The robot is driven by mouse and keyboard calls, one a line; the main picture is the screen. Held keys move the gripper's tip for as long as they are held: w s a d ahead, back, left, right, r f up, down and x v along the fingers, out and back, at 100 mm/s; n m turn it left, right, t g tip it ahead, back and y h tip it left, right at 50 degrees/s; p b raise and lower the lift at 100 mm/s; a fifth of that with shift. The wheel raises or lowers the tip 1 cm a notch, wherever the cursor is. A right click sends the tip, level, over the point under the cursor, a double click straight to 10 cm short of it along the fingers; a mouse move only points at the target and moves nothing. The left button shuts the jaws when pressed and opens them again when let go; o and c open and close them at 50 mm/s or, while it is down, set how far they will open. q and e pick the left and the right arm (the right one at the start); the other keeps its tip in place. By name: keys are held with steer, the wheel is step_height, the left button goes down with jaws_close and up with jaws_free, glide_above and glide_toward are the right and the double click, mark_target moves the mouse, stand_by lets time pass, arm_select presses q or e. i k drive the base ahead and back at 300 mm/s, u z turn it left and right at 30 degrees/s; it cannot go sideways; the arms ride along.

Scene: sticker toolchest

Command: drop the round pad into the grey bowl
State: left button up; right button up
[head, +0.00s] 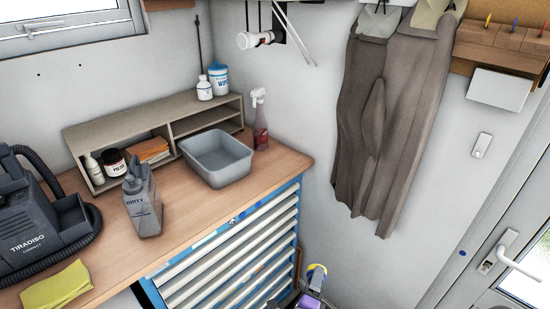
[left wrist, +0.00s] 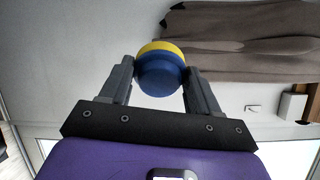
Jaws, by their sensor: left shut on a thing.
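The round pad, yellow and blue, is between the fingers of my left gripper (left wrist: 160,78) in the left wrist view, where the pad's blue face (left wrist: 160,76) shows. In the head view the pad (head: 317,267) and my purple left gripper (head: 315,277) are at the bottom, right of the blue drawer cabinet. The left gripper is shut on the pad. The grey bowl (head: 235,172), a square tub, stands on the wooden worktop, up and left of the gripper. Its visible inside looks empty. My right gripper is not in view.
A grey bottle marked DIRTY (head: 143,208) stands left of the bowl, and a red spray bottle (head: 260,125) behind it on the right. A shelf (head: 115,120) runs along the wall. A vacuum (head: 35,235) and yellow cloth (head: 57,287) are at the left. The worktop's front is clear.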

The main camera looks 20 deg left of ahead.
mark_target(225, 163)
steer(key=z, duration=1.3)
steer(key=k, duration=0.1)
steer(key=u, duration=2.7)
